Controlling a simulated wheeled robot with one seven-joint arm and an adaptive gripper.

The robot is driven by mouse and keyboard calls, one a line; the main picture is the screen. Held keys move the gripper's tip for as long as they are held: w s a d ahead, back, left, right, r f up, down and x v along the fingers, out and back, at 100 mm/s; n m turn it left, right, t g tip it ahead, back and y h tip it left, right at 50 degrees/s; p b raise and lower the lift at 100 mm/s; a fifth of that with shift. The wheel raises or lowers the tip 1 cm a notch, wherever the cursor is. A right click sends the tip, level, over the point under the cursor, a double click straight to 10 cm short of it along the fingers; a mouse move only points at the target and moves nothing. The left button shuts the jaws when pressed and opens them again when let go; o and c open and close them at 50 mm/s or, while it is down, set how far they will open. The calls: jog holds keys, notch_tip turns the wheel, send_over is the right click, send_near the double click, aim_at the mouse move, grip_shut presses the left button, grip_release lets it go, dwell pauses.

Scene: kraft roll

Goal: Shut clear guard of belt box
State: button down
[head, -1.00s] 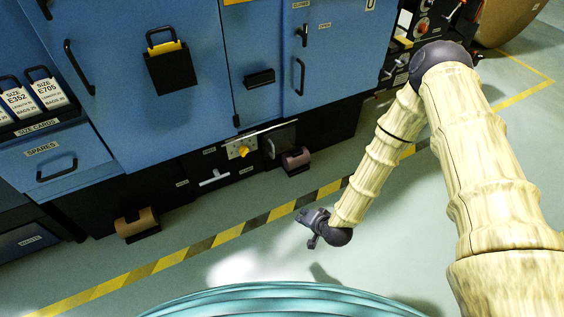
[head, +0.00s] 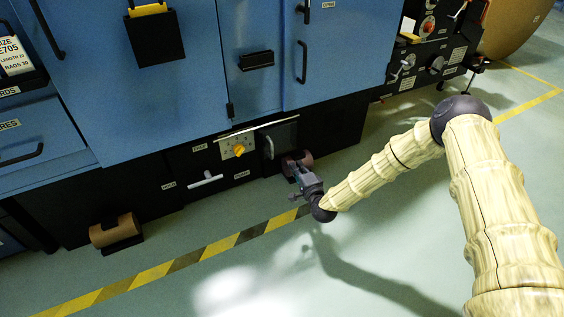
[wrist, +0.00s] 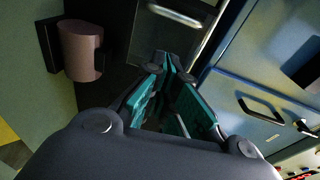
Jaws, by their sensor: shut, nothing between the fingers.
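The belt box is set in the low black base of the blue cabinet, with a grey plate and yellow knob (head: 239,150). A thin pale bar (head: 258,132) juts along its top; it may be the edge of the clear guard, but I cannot tell its angle. Right of the knob is a dark panel with a pale upright handle (head: 269,147). My gripper (head: 303,174) is low in front of the base, right of that handle, shut and empty. In the wrist view, its fingertips (wrist: 174,62) point toward a dark panel with a metal bar handle (wrist: 178,15), apart from it.
A brown roller (head: 303,158) on the base is close behind my gripper; it also shows in the wrist view (wrist: 82,50). Another roller (head: 116,230) is at the left. Floor is clear up to the striped line (head: 220,247). Blue doors with handles rise above.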

jog(key=w+t+b, duration=0.1)
jog(key=w, duration=0.1)
jog(key=b, duration=0.5)
send_near(285, 139)
jog(key=shift+m, duration=0.4)
jog(key=x, duration=0.4)
jog(key=shift+w+a+f, duration=0.1)
jog(key=shift+w, duration=0.1)
jog(key=shift+s+a+b, duration=1)
jog(key=shift+s+a, duration=0.3)
jog(key=shift+a, duration=0.3)
jog(key=s+a+p, duration=0.2)
jog(key=s+a, duration=0.2)
jog(key=a, duration=0.3)
jog(key=s+a+p, duration=0.3)
jog(key=s+a, duration=0.1)
jog(key=a, duration=0.4)
jog(key=shift+a, duration=0.25)
